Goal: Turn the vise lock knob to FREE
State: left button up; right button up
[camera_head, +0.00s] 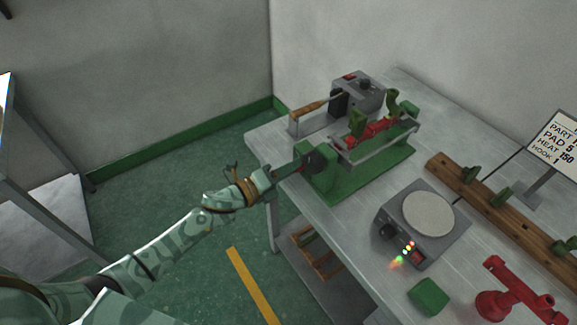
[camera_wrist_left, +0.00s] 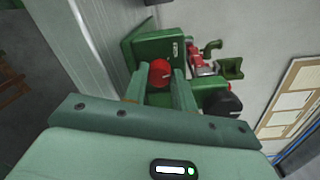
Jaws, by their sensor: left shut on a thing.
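The green vise (camera_head: 365,180) stands near the left corner of the metal table, with a red part (camera_head: 370,132) between its upright green pieces. A dark round knob (camera_head: 316,161) is on its near end; it also shows in the wrist view (camera_wrist_left: 222,103). The red lock knob (camera_wrist_left: 160,73) shows in the wrist view on the vise's end face. My left gripper (camera_wrist_left: 159,82) is shut on this red knob, one finger on each side. In the head view my left gripper (camera_head: 296,165) reaches the vise's near end and hides the red knob. No FREE marking is readable.
A grey unit (camera_head: 357,92) with a wood-handled tool (camera_head: 307,108) stands behind the vise. A hot plate device (camera_head: 450,243), a green block (camera_head: 429,297), a red stand (camera_head: 497,302) and a wooden rail (camera_head: 500,217) occupy the right. Floor left of the table is free.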

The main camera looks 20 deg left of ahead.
pick_arm(q)
jog(key=n+p, duration=0.1)
jog(key=n, duration=0.3)
jog(key=shift+a+p, duration=0.1)
jog(key=shift+p, duration=0.25)
jog(key=shift+n+p, duration=0.35)
jog(key=shift+n, duration=0.75)
jog(key=shift+f, duration=0.1)
jog(key=o, duration=1)
jog(key=p+v, duration=0.1)
jog(key=v, duration=1.5)
jog(key=shift+a, duration=0.2)
jog(key=shift+n, duration=0.3)
